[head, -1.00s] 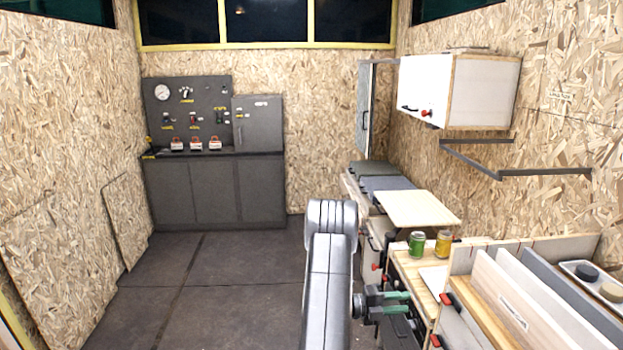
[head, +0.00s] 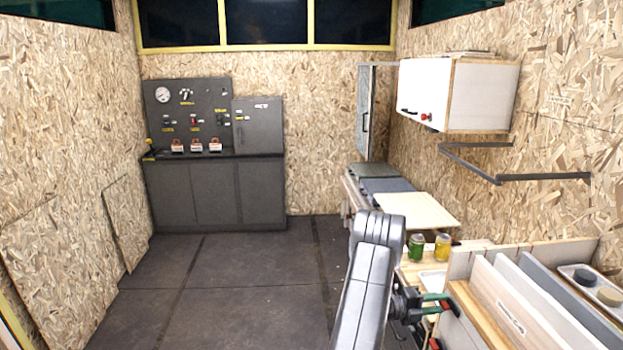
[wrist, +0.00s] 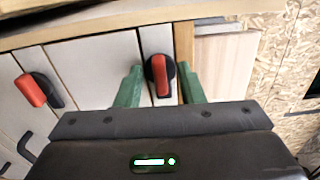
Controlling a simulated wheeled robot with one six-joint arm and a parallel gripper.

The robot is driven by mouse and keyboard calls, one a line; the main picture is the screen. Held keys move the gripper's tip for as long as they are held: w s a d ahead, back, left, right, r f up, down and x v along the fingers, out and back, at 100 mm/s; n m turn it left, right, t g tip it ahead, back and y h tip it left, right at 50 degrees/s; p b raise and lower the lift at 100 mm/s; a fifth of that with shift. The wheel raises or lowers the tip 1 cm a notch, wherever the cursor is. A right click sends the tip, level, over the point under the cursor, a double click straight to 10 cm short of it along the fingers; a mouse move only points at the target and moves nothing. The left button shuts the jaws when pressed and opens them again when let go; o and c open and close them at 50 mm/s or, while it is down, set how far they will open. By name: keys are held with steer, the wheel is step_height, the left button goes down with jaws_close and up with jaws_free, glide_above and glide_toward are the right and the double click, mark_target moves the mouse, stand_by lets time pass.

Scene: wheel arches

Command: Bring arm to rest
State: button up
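My gripper (head: 437,303) is at the front side of the workbench on the right, its green fingers pointing right. In the wrist view its two green fingers (wrist: 161,87) are spread apart. A red and black knob (wrist: 160,77) on the light panel front shows between them, with space on both sides. I cannot tell how far the fingertips are from the panel. Nothing is held. My grey arm rises at the lower middle of the head view and hides part of the bench front.
A second red knob (wrist: 37,90) is to the left on the panels. A green can (head: 417,247) and a yellow can (head: 442,247) stand on the bench. A white wall cabinet (head: 470,92) hangs above. The dark floor (head: 250,300) to the left is clear.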

steer(key=m+b, duration=0.1)
steer(key=m, duration=0.3)
steer(key=shift+a+m, duration=0.1)
steer(key=shift+m, duration=0.3)
steer(key=shift+r+m, duration=0.15)
steer(key=shift+m, duration=1.85)
